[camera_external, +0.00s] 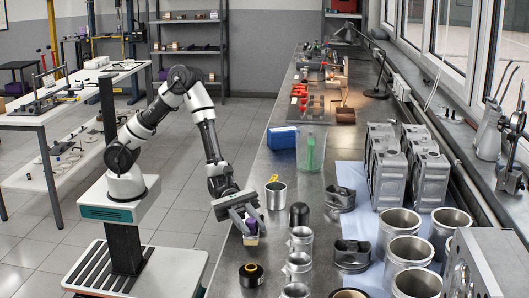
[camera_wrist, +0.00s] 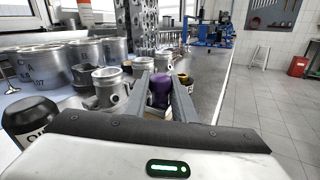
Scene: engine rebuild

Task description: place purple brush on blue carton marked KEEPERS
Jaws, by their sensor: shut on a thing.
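My gripper (camera_external: 247,227) is low over the near left edge of the metal bench, its fingers shut on the purple brush (camera_external: 251,225). The brush's purple part shows between the fingers, with a pale part under it. Whether it touches the bench I cannot tell. In the wrist view the purple brush (camera_wrist: 160,91) sits between the two fingers of my gripper (camera_wrist: 157,76). The blue carton (camera_external: 281,137) lies farther back at the bench's left edge, well away from my gripper. Its marking is not readable. The carton does not show in the wrist view.
Several pistons are right of my gripper. A black-and-gold spool (camera_external: 251,275) is in front. Cylinder liners (camera_external: 400,230) and engine blocks (camera_external: 388,165) fill the right.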

